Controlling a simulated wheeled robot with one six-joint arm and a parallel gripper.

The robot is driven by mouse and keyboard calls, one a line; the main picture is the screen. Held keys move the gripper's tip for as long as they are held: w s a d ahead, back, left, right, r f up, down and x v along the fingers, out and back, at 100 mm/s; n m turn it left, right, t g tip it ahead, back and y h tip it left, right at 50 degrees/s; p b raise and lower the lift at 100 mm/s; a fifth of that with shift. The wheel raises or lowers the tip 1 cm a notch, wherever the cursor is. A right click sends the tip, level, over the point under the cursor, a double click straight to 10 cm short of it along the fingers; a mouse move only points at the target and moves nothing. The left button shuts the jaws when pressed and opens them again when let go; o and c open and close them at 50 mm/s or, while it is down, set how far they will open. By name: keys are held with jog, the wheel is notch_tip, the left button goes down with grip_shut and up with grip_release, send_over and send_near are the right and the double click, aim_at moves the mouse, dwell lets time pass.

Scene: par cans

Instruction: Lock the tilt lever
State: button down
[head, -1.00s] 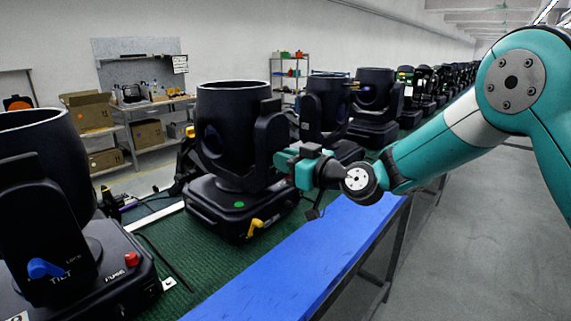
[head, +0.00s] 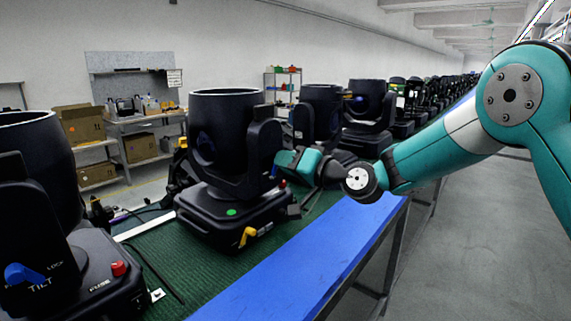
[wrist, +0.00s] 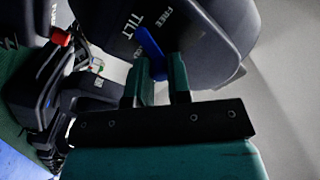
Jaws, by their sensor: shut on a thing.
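A black moving-head lamp (head: 225,130) stands upright on the green bench mat. In the wrist view, its dark yoke arm (wrist: 195,35) has the words TILT and FREE on it; another label is partly hidden. The blue tilt lever (wrist: 149,47) sticks out there, and its end lies between my fingers. My gripper (wrist: 158,72) is shut on this lever. In the head view, my gripper (head: 279,161) is at the right side of the lamp's yoke, its fingers mostly hidden, with the lever barely visible.
Another lamp with a blue lever (head: 23,274) and a red fuse knob (head: 119,268) stands at near left. A yellow handle (head: 247,236) juts from the middle lamp's base. More lamps (head: 321,107) line the bench behind. The blue bench edge (head: 300,268) is clear.

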jog(key=shift+w+d+m, duration=0.15)
jog(key=shift+m, duration=0.45)
jog(key=c, duration=1.1)
grip_release()
jog(key=shift+o, duration=0.2)
jog(key=shift+f, duration=0.1)
jog(key=b+v, duration=0.6)
jog(key=v, duration=1.1)
jog(key=shift+d, duration=0.2)
jog(key=shift+s+a, duration=0.1)
jog(key=shift+s, duration=0.15)
